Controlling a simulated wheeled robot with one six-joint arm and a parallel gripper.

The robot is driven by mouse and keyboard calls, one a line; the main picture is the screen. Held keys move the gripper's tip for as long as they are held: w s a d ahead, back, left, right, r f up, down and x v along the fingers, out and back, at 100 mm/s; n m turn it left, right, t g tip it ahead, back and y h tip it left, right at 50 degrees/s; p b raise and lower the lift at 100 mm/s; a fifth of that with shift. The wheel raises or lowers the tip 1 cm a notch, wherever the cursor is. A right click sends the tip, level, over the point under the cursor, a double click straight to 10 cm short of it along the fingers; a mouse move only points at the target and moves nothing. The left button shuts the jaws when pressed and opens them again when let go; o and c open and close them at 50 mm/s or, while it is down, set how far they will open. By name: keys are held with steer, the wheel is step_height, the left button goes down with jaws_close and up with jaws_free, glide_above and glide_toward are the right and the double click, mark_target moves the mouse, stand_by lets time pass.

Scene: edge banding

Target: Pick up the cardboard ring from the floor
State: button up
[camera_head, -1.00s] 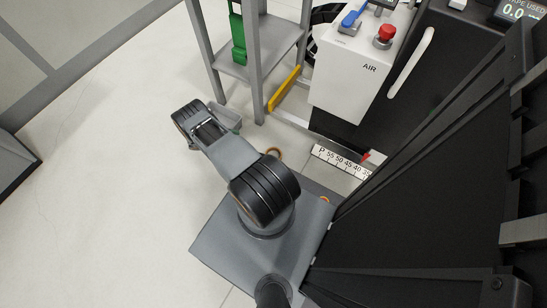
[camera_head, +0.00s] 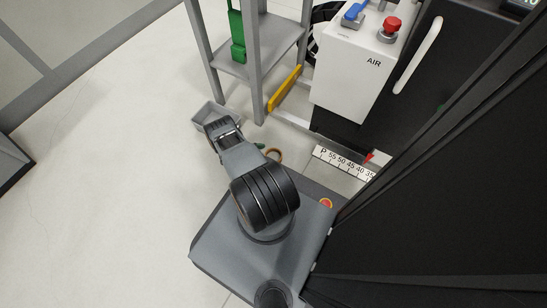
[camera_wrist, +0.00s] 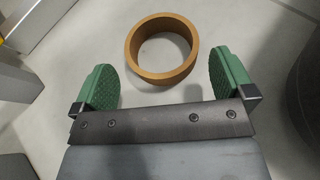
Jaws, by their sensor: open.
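The cardboard ring (camera_wrist: 132,48) is a brown hoop on the pale floor. In the wrist view it lies just beyond my gripper (camera_wrist: 165,85), roughly centred between the two green finger pads. The fingers are wide apart and nothing is between them but floor and the ring's near side. In the head view the ring (camera_head: 279,154) shows as a small brown curve on the floor, partly hidden behind my arm. Green fingertips of my gripper (camera_head: 259,146) show close beside it.
A grey stand (camera_head: 258,80) with a green item on its shelf is behind. A white machine cabinet (camera_head: 350,85) marked AIR and a ruler strip (camera_head: 343,163) are to the right.

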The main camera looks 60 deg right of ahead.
mark_target(281, 155)
steer(key=b+x, duration=0.1)
steer(key=x, duration=0.2)
steer(key=shift+s+d+f, duration=0.15)
steer(key=shift+s+f, duration=0.05)
steer(key=shift+f, duration=0.1)
steer(key=shift+s+d+f, duration=0.15)
steer(key=shift+s+d, duration=0.35)
steer(key=shift+c, duration=0.5)
steer(key=c, duration=0.4)
